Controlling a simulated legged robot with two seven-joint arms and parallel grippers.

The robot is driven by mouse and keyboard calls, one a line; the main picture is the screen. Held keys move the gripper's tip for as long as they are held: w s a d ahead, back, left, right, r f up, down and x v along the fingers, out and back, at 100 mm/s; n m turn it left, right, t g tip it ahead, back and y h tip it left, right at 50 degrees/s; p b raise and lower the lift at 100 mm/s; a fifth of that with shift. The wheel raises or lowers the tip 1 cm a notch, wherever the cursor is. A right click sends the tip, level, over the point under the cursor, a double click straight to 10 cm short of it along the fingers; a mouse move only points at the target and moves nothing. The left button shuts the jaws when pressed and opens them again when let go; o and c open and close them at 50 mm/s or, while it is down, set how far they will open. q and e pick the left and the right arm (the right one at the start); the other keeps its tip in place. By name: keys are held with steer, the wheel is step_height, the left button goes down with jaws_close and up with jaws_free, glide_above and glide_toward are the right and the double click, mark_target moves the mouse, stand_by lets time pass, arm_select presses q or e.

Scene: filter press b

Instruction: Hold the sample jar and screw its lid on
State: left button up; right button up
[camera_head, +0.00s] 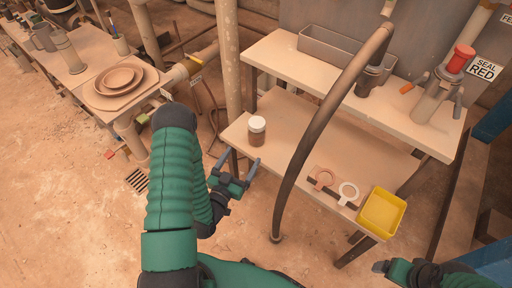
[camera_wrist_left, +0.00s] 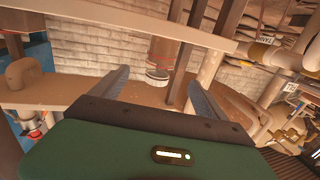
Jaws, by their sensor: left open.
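The sample jar (camera_head: 257,136), brown with a white lid (camera_head: 257,123) on top, stands upright on the lower shelf near its left end. How tightly the lid sits cannot be told. My left gripper (camera_head: 238,163) is open and empty, just in front of the jar and apart from it.
A thick dark hose (camera_head: 318,125) arcs across the shelf right of the jar. An upper shelf (camera_head: 300,70) overhangs behind. The shelf around the jar is clear.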

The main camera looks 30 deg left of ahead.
mark_target(253, 138)
arm_select(q)
steer(key=w, duration=0.3)
steer(key=w+a, duration=0.1)
steer(key=w, duration=0.3)
steer(key=w+a, duration=0.1)
steer(key=w, duration=0.3)
steer(key=shift+a+r, duration=0.1)
steer(key=shift+a, duration=0.05)
steer(key=shift+w+a, duration=0.1)
steer(key=shift+w, duration=0.1)
arm_select(e)
steer(key=shift+d+f, duration=0.15)
steer(key=shift+f, duration=0.15)
